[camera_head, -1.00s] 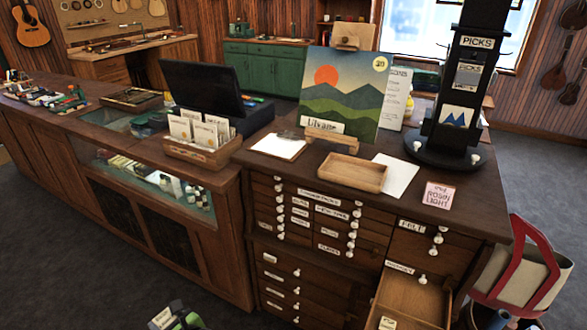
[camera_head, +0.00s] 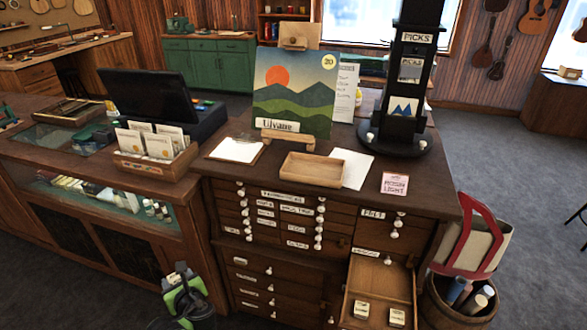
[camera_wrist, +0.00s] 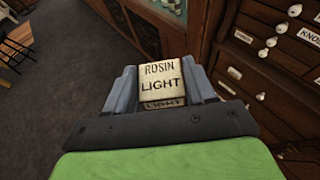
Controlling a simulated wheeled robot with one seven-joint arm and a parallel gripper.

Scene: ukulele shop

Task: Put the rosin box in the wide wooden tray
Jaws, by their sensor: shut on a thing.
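A small cream rosin box lettered "ROSIN LIGHT" (camera_wrist: 161,84) is between the two grey fingers of my gripper (camera_wrist: 164,92) in the wrist view. My gripper is shut on it. In the head view my green gripper (camera_head: 178,273) is low, in front of the cabinet and left of its drawers, and the box is barely discernible there. The wide wooden tray (camera_head: 313,168), shallow and light brown, lies on the cabinet top, above and to the right of my gripper. It looks empty.
A painting (camera_head: 293,93) and a black picks stand (camera_head: 408,80) stand behind the tray. White paper (camera_head: 352,170) and a pink "ROSIN LIGHT" card (camera_head: 395,184) lie nearby. An open drawer (camera_head: 380,277) holding small boxes juts out at the lower right. Card box (camera_head: 155,165) at left.

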